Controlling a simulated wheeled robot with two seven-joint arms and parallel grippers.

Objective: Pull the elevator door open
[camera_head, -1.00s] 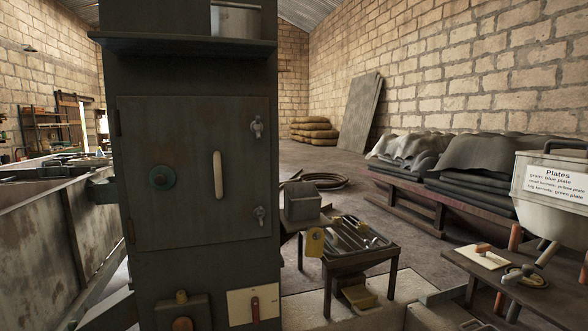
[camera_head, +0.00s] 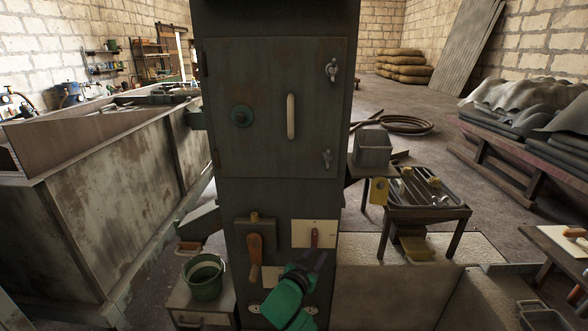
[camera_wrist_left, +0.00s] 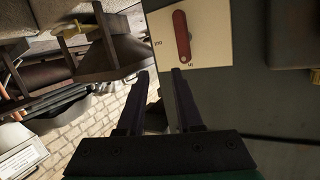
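The elevator door (camera_head: 268,140) is a dark grey-green square panel in the front of the tall elevator housing (camera_head: 275,195). It sits shut, flush with the frame. My left gripper (camera_head: 315,262) is low in front of the housing, well below the door. Its dark fingers (camera_wrist_left: 160,82) are apart and empty in the left wrist view. My right gripper is out of view.
A red lever on a pale plate (camera_head: 315,234) is just above my left gripper; the plate also shows in the left wrist view (camera_wrist_left: 215,50). An orange-handled lever (camera_head: 254,250) and a green bucket (camera_head: 204,277) are to the left. A tray table (camera_head: 428,212) stands right.

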